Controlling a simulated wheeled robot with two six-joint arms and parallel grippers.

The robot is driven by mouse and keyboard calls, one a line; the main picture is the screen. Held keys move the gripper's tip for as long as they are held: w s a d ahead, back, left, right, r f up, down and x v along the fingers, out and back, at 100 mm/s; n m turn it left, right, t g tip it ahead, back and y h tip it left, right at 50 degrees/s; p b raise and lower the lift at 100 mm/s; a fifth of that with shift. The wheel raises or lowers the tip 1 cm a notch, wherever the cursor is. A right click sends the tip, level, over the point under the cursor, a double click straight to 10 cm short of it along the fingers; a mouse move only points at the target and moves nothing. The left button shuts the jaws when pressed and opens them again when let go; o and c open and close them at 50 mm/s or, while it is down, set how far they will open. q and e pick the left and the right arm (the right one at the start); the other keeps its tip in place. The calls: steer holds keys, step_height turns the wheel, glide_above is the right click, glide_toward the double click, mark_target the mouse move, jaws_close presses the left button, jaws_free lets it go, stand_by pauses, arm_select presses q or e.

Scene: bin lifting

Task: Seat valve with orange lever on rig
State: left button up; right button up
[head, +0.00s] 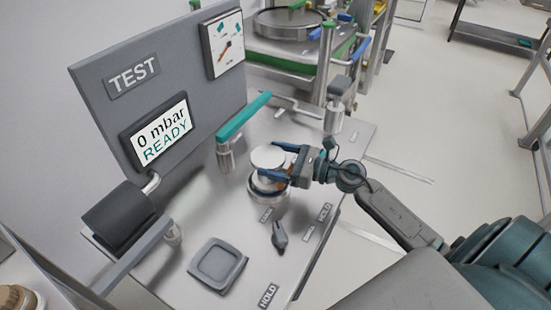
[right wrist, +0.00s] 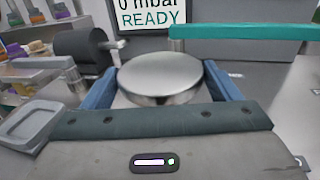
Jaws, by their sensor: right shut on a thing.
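The valve (head: 268,157) shows as a round, flat-topped silver metal body. A small orange-brown patch (head: 289,166), likely its lever, shows between my gripper's fingers. My right gripper (head: 275,162) is shut on the valve, with one blue finger on each side. In the right wrist view the valve's shiny top (right wrist: 160,76) sits between both fingers, and the lever is hidden there. The valve is over or on a round metal seat (head: 267,196) on the rig's plate; I cannot tell whether they touch. My left gripper is not in view.
A grey panel (head: 97,88) with a gauge and a screen reading "0 mbar READY" (head: 161,130) stands behind. A teal-handled clamp (head: 243,117) is beside the seat. A grey square tray (head: 217,264) and a small dark knob (head: 279,237) are in front.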

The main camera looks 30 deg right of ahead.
steer(key=shift+f+b, duration=0.55)
stand_by(0.5)
steer(key=o, duration=1.4)
steer(key=shift+o, duration=0.8)
steer(key=shift+s+f, duration=0.1)
steer(key=shift+r+p, duration=0.5)
steer(key=shift+r, duration=0.1)
steer(key=shift+r+p, duration=1.15)
steer(key=shift+r, duration=0.35)
steer(key=shift+r+p, duration=1.95)
steer(key=shift+r, duration=0.55)
